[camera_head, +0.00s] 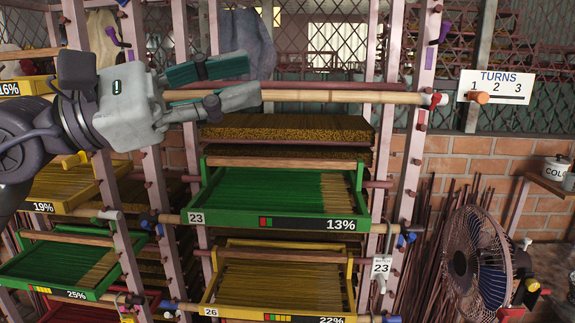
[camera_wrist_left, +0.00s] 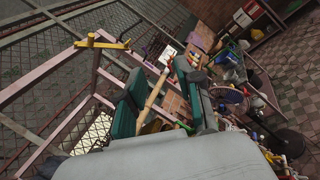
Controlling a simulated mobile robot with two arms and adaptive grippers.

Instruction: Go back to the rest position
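My left gripper (camera_head: 254,80) comes in from the left in the head view, in front of the top of the rack. Its two teal-padded fingers are spread apart, one above the other. A bamboo pole (camera_head: 340,97) runs level across the rack and lines up with the gap between the fingers. In the left wrist view, the open fingers (camera_wrist_left: 165,88) also stand apart, with the pole (camera_wrist_left: 155,95) visible between them and not pinched. I cannot tell how far the pole is from the pads. My right gripper is out of view.
The rack's pink posts (camera_head: 408,150) hold trays of incense, including a green tray (camera_head: 275,218) marked 13% and a yellow tray (camera_head: 209,290) marked 22%. A TURNS sign (camera_head: 497,88) hangs at right. A fan (camera_head: 478,262) stands below it.

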